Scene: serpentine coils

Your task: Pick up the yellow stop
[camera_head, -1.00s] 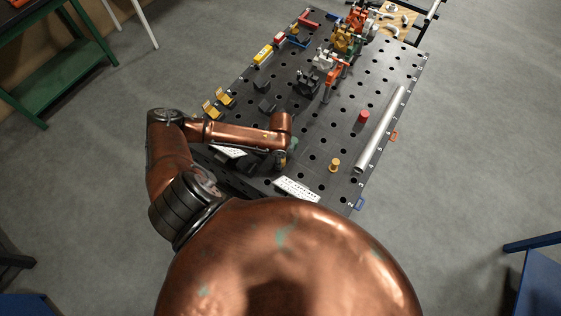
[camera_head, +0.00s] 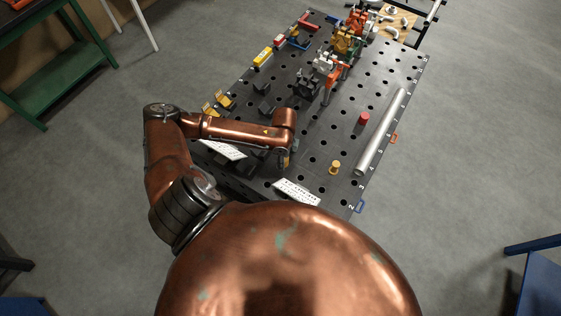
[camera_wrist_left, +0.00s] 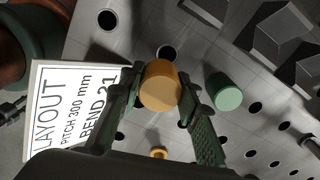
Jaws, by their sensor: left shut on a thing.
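My left gripper (camera_wrist_left: 160,88) is shut on a yellow cylindrical stop (camera_wrist_left: 160,85), held between its two dark green fingers in the left wrist view. In the head view the left gripper (camera_head: 282,160) is partly hidden by my arm, over the near part of the perforated table (camera_head: 318,150). A green cylinder (camera_wrist_left: 224,92) stands just right of the fingers in the left wrist view. Another small yellow peg (camera_head: 334,167) stands on the table to the right; a similar one shows in the wrist view (camera_wrist_left: 158,152). My right gripper is not in view.
A red stop (camera_head: 364,118) and a long silver tube (camera_head: 381,130) are on the right of the table. Clamps and fixtures (camera_head: 345,40) fill the far end. White layout cards (camera_head: 297,191) lie at the near edge. Dark angular blocks (camera_wrist_left: 280,30) stand nearby.

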